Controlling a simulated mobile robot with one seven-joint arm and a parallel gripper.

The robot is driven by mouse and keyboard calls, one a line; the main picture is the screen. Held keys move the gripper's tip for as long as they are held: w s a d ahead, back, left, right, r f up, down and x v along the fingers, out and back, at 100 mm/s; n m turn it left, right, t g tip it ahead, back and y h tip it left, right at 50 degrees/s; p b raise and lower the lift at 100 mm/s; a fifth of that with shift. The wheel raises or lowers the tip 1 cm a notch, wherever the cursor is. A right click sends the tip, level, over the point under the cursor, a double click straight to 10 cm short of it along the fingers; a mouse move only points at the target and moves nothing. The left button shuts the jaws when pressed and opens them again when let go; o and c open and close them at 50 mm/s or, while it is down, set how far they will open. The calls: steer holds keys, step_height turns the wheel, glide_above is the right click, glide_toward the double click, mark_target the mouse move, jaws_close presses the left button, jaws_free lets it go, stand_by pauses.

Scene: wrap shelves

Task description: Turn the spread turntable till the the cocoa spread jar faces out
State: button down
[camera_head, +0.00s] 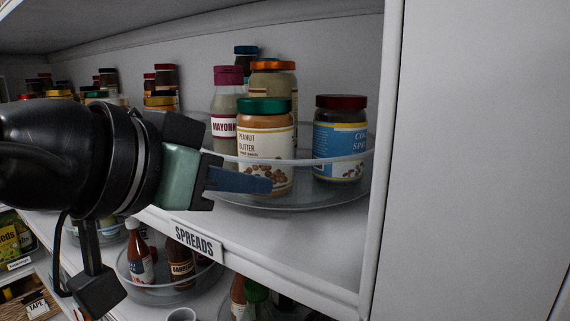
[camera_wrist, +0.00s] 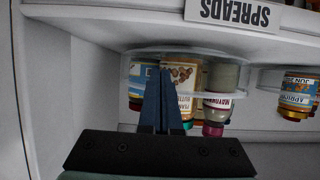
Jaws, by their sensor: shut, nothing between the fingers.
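The spread turntable (camera_head: 290,200) is a clear round tray with a raised rim on the shelf. On it, the cocoa spread jar (camera_head: 340,140), with a dark red lid and blue label, stands at the right side. The peanut butter jar (camera_head: 266,145), with a green lid, stands at the front. My gripper (camera_head: 268,186) is shut and empty, its blue fingers at the turntable's front rim before the peanut butter jar; contact cannot be told. In the upside-down wrist view, my gripper (camera_wrist: 162,75) overlaps the peanut butter jar (camera_wrist: 180,78), and the cocoa spread jar (camera_wrist: 143,80) is at left.
A mayonnaise bottle (camera_head: 226,105) and an orange-lidded jar (camera_head: 274,80) stand farther back on the turntable. The shelf's right side wall (camera_head: 385,150) is close beside it. A lower shelf holds a turntable with sauce bottles (camera_head: 140,255). More jars stand at left.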

steer(key=shift+w+a+p, duration=0.15)
steer(key=shift+w+a, duration=0.1)
steer(key=shift+a, duration=0.3)
steer(key=shift+w+a+p, duration=0.15)
steer(key=shift+w+a, duration=0.1)
steer(key=shift+a, duration=0.25)
steer(key=shift+w+a+p, duration=0.2)
steer(key=shift+w+a, duration=0.05)
steer(key=shift+a, duration=0.25)
steer(key=shift+w+a+p, duration=0.15)
steer(key=shift+w+a, duration=0.1)
steer(key=shift+a, duration=0.2)
steer(key=shift+w+a+p, duration=0.5)
steer(key=shift+w+a, duration=0.3)
steer(key=shift+a, duration=0.1)
